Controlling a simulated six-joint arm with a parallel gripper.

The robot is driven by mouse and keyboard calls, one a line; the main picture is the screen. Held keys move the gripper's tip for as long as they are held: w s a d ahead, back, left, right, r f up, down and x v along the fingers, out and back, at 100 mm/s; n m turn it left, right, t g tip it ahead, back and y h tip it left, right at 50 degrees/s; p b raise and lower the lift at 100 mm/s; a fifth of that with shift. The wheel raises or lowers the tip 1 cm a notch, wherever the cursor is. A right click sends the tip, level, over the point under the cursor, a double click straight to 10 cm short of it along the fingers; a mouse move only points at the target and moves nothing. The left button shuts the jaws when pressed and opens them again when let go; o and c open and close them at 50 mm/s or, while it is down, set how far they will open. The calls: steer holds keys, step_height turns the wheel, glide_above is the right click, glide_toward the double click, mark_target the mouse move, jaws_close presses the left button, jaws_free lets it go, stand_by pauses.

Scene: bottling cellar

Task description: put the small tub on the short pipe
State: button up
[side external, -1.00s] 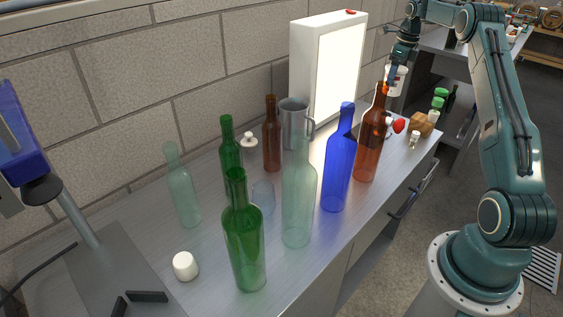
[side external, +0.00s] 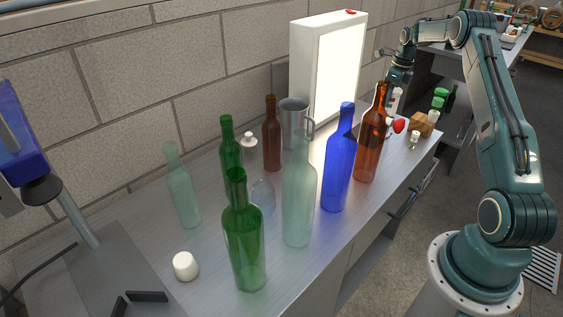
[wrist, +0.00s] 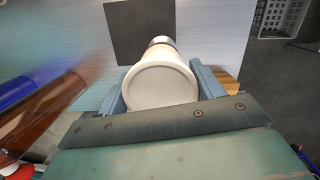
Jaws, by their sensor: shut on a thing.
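The small tub (wrist: 161,85) is a white, round-topped vessel, held between the two jaws of my gripper (wrist: 160,90) in the wrist view. In the side view the tub (side external: 397,98) is mostly hidden behind the brown bottle and below my gripper (side external: 397,84). My gripper is shut on it. A short grey metallic piece (wrist: 161,41), which looks like the short pipe, shows just past the tub's far end, over a dark square (wrist: 139,25). The tub hides most of it. I cannot tell whether they touch.
A tall brown bottle (side external: 369,145) stands close in front of my gripper, with a blue bottle (side external: 337,170) beside it. A wooden block (side external: 421,124) is to the right. Several more bottles crowd the bench leftward. A lit white panel (side external: 336,85) stands behind.

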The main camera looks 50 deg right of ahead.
steer(key=shift+f, duration=0.2)
steer(key=shift+f, duration=0.15)
steer(key=o, duration=1.2)
steer(key=shift+s+d+r, duration=0.1)
steer(key=shift+s+r, duration=0.15)
steer(key=shift+r, duration=1.8)
steer(key=shift+s+r, duration=0.2)
steer(key=shift+r, duration=1.8)
steer(key=shift+s+d+r, duration=0.1)
steer(key=shift+s+r, duration=0.15)
steer(key=shift+r, duration=1.8)
steer(key=shift+a, duration=0.1)
